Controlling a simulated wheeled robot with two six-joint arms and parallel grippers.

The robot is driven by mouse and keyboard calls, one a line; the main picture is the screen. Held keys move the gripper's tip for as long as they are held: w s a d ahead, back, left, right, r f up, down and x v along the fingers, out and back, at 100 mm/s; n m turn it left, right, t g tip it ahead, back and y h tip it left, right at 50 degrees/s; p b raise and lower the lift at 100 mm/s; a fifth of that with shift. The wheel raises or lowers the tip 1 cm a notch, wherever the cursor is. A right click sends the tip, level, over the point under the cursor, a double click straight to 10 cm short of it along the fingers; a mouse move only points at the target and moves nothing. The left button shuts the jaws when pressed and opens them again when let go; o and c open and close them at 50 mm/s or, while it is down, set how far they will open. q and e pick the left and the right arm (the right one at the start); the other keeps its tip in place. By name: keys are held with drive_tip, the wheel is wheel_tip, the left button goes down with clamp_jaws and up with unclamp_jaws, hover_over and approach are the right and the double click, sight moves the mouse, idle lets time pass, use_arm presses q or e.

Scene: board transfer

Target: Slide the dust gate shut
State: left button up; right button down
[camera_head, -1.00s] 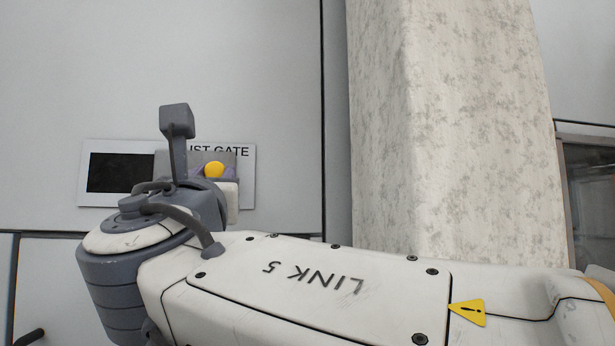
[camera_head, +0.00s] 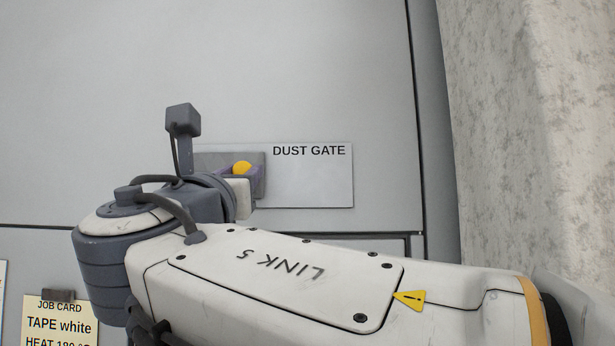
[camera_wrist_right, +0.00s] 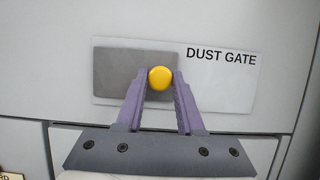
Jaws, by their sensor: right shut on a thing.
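The dust gate is a pale plate (camera_head: 312,182) on the wall, lettered DUST GATE. Its grey sliding panel (camera_head: 215,159) has a round yellow knob (camera_head: 242,168). My right gripper (camera_head: 248,176) has its purple fingers shut on the knob. In the right wrist view the gripper (camera_wrist_right: 160,76) has one finger on each side of the knob (camera_wrist_right: 160,79). There the grey panel (camera_wrist_right: 117,75) covers the left part of the plate (camera_wrist_right: 222,88), and no black opening shows. In the head view my wrist hides part of the plate's left end. My left gripper is not in view.
A job card (camera_head: 60,322) hangs at the lower left of the head view. A mottled pale column (camera_head: 540,130) stands at the right. The wall (camera_head: 290,70) above and around the plate is flat and clear.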

drive_tip(key=shift+a, duration=0.2)
drive_tip(key=c, duration=0.5)
unclamp_jaws()
drive_tip(key=shift+a, duration=0.1)
drive_tip(key=shift+c, duration=0.2)
drive_tip(key=shift+s+f, duration=0.1)
drive_tip(key=shift+s, duration=0.05)
drive_tip(key=b+v, duration=0.5)
drive_tip(key=v, duration=0.5)
